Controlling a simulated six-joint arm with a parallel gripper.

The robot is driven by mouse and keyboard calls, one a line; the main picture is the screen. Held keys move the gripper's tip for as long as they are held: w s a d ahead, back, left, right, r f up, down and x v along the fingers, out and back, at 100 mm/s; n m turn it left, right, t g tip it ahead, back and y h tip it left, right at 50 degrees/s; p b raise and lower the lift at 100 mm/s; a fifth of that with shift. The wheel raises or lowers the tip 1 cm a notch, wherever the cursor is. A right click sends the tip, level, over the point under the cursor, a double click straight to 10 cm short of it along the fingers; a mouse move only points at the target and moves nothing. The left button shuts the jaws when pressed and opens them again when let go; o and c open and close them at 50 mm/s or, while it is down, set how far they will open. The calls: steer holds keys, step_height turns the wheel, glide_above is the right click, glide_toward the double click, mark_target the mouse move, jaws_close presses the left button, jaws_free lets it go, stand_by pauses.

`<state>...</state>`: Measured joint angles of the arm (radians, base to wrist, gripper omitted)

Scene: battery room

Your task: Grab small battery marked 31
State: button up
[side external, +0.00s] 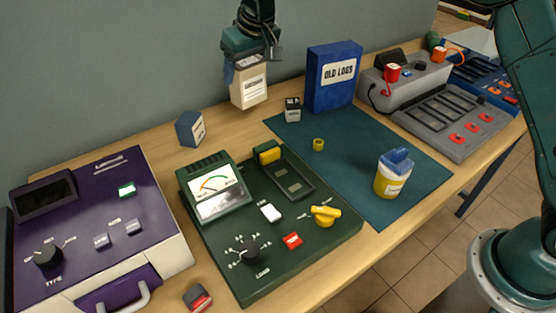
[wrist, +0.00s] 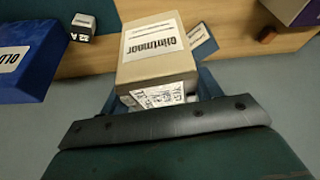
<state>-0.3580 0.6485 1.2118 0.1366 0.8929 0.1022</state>
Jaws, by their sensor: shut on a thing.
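My gripper (side external: 246,62) is shut on a beige box (side external: 249,88) with a white label and holds it above the back of the bench. The box also shows in the wrist view (wrist: 158,58), between the fingers. Several small batteries stand apart from my gripper. A dark-and-white one (side external: 292,109) is by the blue binder; it shows in the wrist view (wrist: 82,27) with a partly seen mark. A blue-grey one (side external: 190,129) stands left of the held box, partly behind it in the wrist view (wrist: 199,40). A red-and-black one (side external: 198,298) is at the front edge. I cannot read 31 on any.
A blue OLD LOGS binder (side external: 333,77) stands at the back. A green tester (side external: 290,235), a purple tester (side external: 95,225) and a grey device (side external: 455,118) take up bench space. A yellow pot (side external: 392,178) and a small yellow ring (side external: 318,145) are on the dark mat (side external: 350,145).

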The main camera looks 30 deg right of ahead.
steer(key=shift+r, duration=2.85)
